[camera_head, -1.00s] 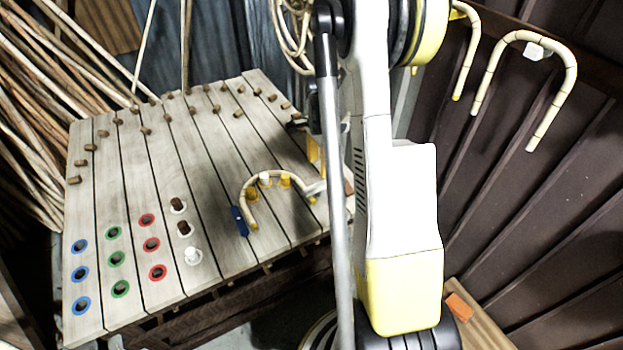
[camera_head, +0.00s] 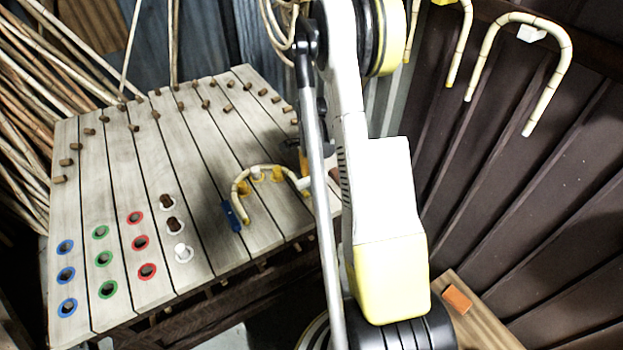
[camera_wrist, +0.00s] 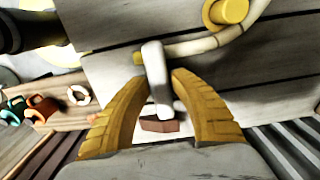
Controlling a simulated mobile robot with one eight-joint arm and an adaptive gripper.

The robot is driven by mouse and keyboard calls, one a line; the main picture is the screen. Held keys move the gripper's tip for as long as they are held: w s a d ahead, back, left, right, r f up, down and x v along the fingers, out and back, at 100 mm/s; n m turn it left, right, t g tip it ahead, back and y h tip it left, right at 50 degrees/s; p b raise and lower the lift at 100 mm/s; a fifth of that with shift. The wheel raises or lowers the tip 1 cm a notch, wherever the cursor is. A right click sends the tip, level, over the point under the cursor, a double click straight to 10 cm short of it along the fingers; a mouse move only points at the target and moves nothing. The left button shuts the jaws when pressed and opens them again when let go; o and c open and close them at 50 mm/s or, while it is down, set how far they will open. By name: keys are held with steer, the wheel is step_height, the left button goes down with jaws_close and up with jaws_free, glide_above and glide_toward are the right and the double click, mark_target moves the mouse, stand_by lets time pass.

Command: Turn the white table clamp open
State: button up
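The white table clamp (camera_wrist: 156,75) stands between my two yellow fingertips in the wrist view. A brown-red block (camera_wrist: 160,125) is at its lower end. My gripper (camera_wrist: 160,80) is open, with a finger on each side of the clamp; I cannot tell whether either finger touches it. In the head view a small white part of the clamp (camera_head: 303,184) shows at the table's right side, and my arm hides most of the gripper. A bent rattan rod (camera_head: 239,186) curves around yellow pegs beside the clamp; it also shows in the wrist view (camera_wrist: 195,46).
The slatted wooden table (camera_head: 205,150) carries several brown pegs and blue, green and red ringed holes. A blue piece (camera_head: 231,216) lies by the rod's free end. Bent rods (camera_head: 553,85) hang on the dark right wall. Loose rattan poles (camera_head: 45,100) lean at left.

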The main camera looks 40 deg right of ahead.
jaws_close()
steer(key=shift+n, duration=0.3)
steer(key=n+b, duration=0.1)
steer(key=n, duration=0.1)
steer(key=shift+n, duration=0.3)
steer(key=n+b, duration=0.1)
steer(key=n, duration=0.3)
steer(key=shift+n+b, duration=0.3)
steer(key=shift+b, duration=0.05)
steer(key=n+b, duration=0.1)
steer(key=n, duration=0.4)
steer(key=shift+n+b, duration=0.35)
steer(key=shift+n, duration=2.15)
